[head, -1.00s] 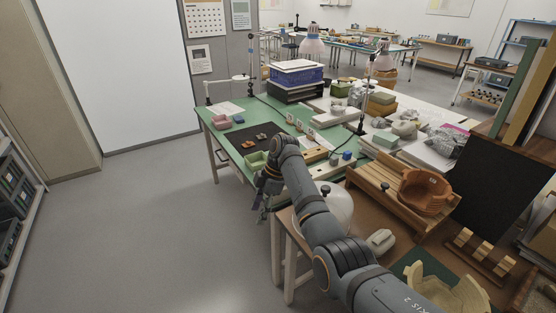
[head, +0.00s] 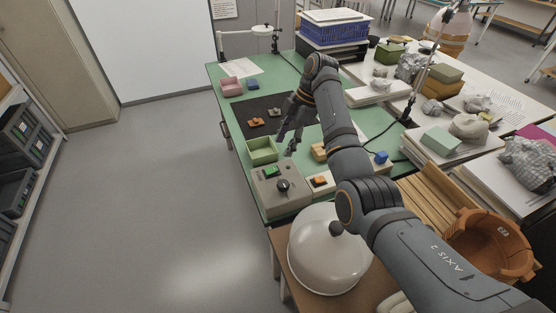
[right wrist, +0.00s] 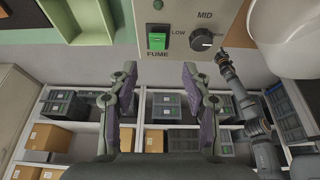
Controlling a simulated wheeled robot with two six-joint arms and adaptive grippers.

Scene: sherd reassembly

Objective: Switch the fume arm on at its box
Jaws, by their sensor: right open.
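The grey control box (head: 262,200) stands at the near end of the green bench. It has a green rocker switch (head: 271,172) and a black knob (head: 283,185). In the right wrist view the box's face (right wrist: 181,14) is at the top, with the green switch (right wrist: 157,41) above the word FUME and the knob (right wrist: 202,40) beside LOW and MID. I cannot tell the switch's setting. My right gripper (head: 290,146) is open and empty, beyond the box in the head view. In the right wrist view my right gripper (right wrist: 160,78) has the switch ahead, between its fingers' lines, apart from them.
A green tray (head: 263,151) lies beside the box. An orange-switched unit (head: 320,181) and a white dome (head: 327,250) stand close by. A dark mat (head: 248,112) holds small sherds. The floor (head: 160,200) left of the bench is clear.

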